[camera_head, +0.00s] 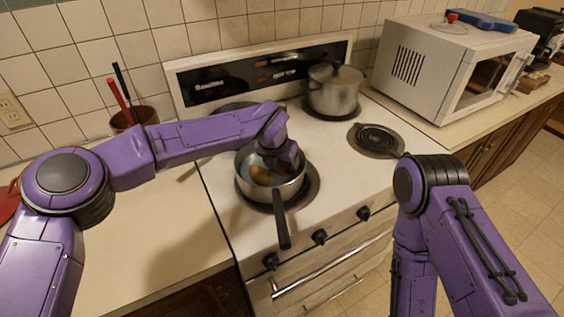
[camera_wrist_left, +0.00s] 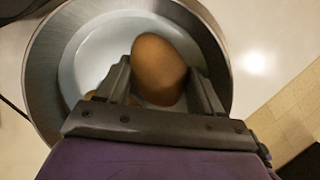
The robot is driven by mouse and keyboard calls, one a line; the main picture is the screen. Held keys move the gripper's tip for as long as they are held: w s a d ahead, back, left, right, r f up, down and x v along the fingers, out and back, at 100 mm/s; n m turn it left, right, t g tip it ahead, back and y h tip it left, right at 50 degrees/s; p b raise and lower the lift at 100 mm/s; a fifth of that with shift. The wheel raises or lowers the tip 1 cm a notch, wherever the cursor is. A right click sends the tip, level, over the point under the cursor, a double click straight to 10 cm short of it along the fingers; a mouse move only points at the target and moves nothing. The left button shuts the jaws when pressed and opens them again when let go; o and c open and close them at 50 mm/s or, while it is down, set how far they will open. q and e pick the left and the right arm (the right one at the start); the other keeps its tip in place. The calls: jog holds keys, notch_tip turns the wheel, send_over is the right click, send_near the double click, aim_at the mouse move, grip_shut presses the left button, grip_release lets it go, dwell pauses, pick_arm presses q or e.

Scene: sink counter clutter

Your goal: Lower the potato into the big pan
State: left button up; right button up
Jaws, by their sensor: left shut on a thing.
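The big pan (camera_head: 262,192) is a steel pan with a dark handle, on the stove's front left burner; it also fills much of the left wrist view (camera_wrist_left: 45,70). My left gripper (camera_head: 284,160) reaches down over the pan's opening from the left. In the left wrist view its fingers (camera_wrist_left: 160,88) are shut on the brown, egg-shaped potato (camera_wrist_left: 158,68), with the pan's pale inside behind it. A second brown thing shows partly below, behind the gripper. Whether the potato touches the pan's bottom cannot be told. My right gripper is out of view.
A lidded steel pot (camera_head: 333,92) stands on a back burner. The front right burner (camera_head: 376,140) is bare. A white microwave (camera_head: 445,70) stands on the right counter. A utensil crock (camera_head: 134,118) stands at the back left. The left counter (camera_head: 165,230) is mostly clear.

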pick_arm(q)
jog(key=o, duration=1.2)
jog(key=b+v, duration=0.2)
jog(key=v, duration=0.8)
jog(key=shift+s+r, duration=0.2)
